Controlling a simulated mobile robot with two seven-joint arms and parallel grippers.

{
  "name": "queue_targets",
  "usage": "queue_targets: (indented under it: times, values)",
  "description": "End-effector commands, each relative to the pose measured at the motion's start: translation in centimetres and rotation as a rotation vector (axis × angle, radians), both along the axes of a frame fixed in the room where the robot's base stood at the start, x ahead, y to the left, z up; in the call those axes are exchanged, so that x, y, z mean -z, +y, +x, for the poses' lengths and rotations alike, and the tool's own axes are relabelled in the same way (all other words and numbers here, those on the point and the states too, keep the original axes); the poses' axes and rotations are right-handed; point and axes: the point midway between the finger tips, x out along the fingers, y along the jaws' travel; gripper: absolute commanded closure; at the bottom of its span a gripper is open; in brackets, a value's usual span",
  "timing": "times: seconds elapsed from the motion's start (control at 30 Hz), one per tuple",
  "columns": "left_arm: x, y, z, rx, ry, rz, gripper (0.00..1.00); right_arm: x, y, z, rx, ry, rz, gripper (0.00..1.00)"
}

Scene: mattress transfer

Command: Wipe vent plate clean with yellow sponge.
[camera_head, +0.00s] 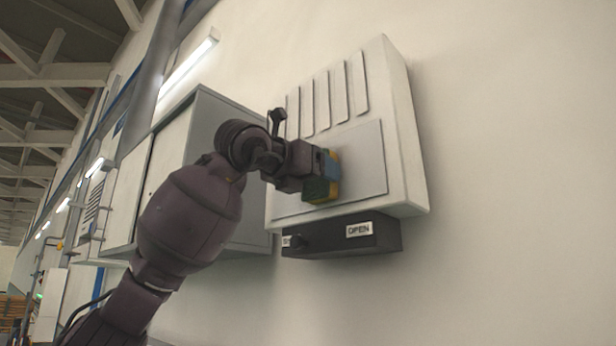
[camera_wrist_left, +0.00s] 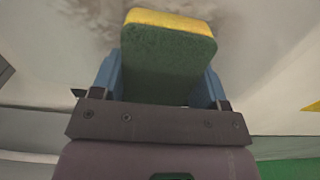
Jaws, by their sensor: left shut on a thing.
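My left gripper (camera_head: 318,180) is shut on the yellow sponge (camera_head: 335,170), which has a green side. In the left wrist view the sponge (camera_wrist_left: 168,58) sits between the two blue fingers (camera_wrist_left: 165,75), its yellow edge facing the pale surface. The vent plate (camera_head: 362,160) is a flat grey panel on the front of a white wall box. The sponge is at the plate's middle in the head view; I cannot tell whether it touches. A dark brownish smudge (camera_wrist_left: 95,28) shows on the surface beyond the sponge in the left wrist view. My right gripper is not in view.
The white box (camera_head: 400,120) has several slanted louvres (camera_head: 322,103) above the plate. A dark bar (camera_head: 375,240) with an OPEN label is below it. A grey cabinet (camera_head: 205,125) stands left of the box, behind my left arm. The wall at right is bare.

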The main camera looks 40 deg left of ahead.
Motion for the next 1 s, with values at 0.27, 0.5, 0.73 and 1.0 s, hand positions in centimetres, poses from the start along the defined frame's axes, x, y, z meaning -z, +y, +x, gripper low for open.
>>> queue_targets:
  times: [0.27,0.5,0.73,1.0]
  values:
    - [0.1,-2.2,-0.2,0.003,0.001,0.003,0.51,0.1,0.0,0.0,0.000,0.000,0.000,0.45]
    - [0.0,-2.8,-0.3,0.002,0.000,0.001,0.51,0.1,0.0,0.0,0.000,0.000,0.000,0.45]
    - [0.0,-4.2,-0.4,0.003,0.000,0.002,0.51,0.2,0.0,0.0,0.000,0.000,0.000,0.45]
    - [0.0,-6.1,-0.5,0.002,0.000,0.002,0.51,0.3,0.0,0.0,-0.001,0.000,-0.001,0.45]
